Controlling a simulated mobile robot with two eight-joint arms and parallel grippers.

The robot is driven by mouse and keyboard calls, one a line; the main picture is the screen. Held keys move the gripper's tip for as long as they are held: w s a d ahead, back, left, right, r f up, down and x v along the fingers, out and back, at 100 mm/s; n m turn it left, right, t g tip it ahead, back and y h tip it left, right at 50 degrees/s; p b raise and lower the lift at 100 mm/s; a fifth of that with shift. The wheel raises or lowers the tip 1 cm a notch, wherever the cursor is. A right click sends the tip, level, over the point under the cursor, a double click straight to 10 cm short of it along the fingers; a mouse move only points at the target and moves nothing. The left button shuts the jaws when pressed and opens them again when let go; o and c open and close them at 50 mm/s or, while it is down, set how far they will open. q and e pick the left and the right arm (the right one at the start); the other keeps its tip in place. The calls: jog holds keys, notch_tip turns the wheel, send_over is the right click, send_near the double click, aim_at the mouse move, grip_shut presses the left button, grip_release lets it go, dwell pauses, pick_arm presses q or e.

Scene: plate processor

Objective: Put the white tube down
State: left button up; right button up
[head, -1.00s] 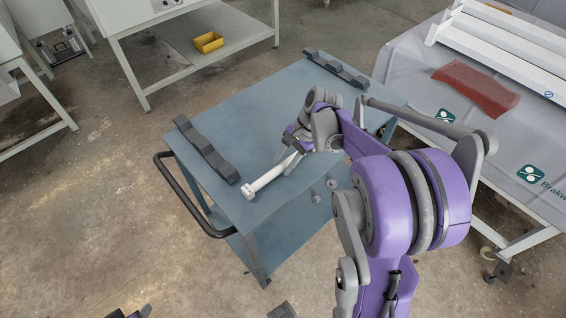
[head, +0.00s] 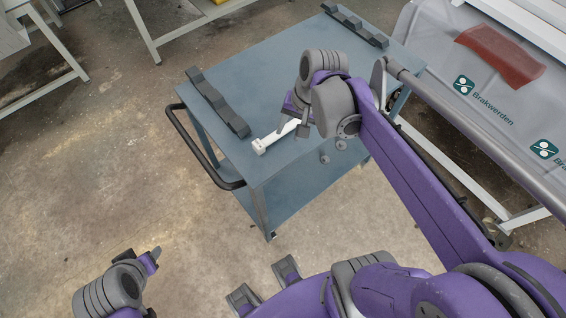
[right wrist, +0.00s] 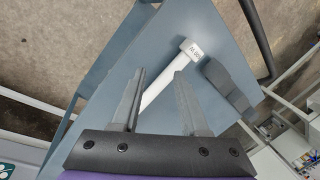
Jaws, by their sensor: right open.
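The white tube (head: 272,141) lies on the blue cart top (head: 262,82), near its front left corner. One end has a wider collar, and my right gripper hides the other end in the head view. My right gripper (head: 302,124) is at the tube's far end, just over the cart top. In the right wrist view its two fingers (right wrist: 163,74) are spread apart, with the tube (right wrist: 178,62) showing between them. I cannot tell whether either finger touches it. My left gripper (head: 151,258) is low at the left, away from the cart; its jaws are too small to read.
Two dark notched racks stand on the cart, one at its left edge (head: 217,104) and one at its far edge (head: 356,27). A black handle (head: 192,150) sticks out at the left. A grey-covered table (head: 440,60) with a red cloth (head: 500,55) stands at the right.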

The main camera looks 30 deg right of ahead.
jog(key=s+a+f+n+t+h, duration=0.1)
jog(key=s+a+f+n+t, duration=0.2)
jog(key=s+a+f+n, duration=0.2)
jog(key=shift+s+a+n+h, duration=0.4)
jog(key=shift+s+a+n, duration=0.95)
jog(key=shift+n, duration=0.95)
jog(key=shift+w, duration=0.15)
